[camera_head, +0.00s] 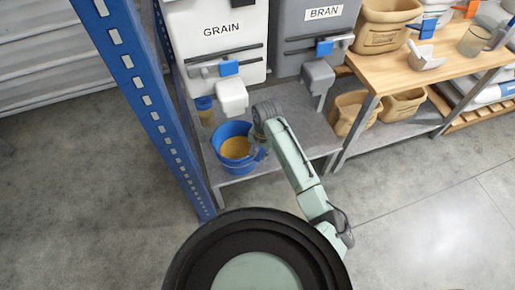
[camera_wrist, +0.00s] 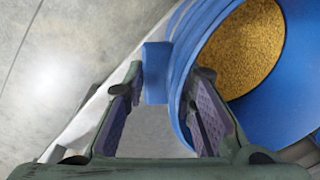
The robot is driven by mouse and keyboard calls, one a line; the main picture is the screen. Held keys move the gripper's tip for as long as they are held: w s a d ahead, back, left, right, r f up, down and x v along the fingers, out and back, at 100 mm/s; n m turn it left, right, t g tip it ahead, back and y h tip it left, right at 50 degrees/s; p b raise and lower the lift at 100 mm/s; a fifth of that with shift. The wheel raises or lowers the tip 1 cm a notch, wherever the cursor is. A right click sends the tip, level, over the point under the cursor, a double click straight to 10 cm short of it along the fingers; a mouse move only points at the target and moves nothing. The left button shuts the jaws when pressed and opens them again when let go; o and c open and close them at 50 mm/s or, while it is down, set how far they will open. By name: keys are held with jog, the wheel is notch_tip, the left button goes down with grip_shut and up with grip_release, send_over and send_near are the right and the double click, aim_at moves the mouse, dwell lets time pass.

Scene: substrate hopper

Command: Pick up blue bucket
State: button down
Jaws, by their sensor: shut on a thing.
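The blue bucket (camera_head: 217,157) is at the front left of the low grey shelf, under the white GRAIN hopper. It is partly filled with golden-brown grain (camera_head: 235,147). My gripper (camera_head: 257,150) is at the bucket's right side. In the wrist view, the bucket (camera_wrist: 296,105) fills the right side, with its grain visible. I cannot tell whether the bucket's base touches the shelf.
The GRAIN hopper (camera_head: 218,40) and the grey BRAN hopper (camera_head: 315,35) have spouts above the shelf (camera_head: 300,125). A blue rack post (camera_head: 140,85) stands close left of the bucket. A wooden table (camera_head: 400,72) is at right. The floor in front is clear.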

jog(key=s+d+b, duration=0.2)
jog(key=s, duration=0.5)
jog(key=s+d+b, duration=0.2)
jog(key=s+b, duration=0.1)
jog(key=s, duration=0.4)
jog(key=shift+d, duration=0.25)
jog(key=shift+s, duration=0.1)
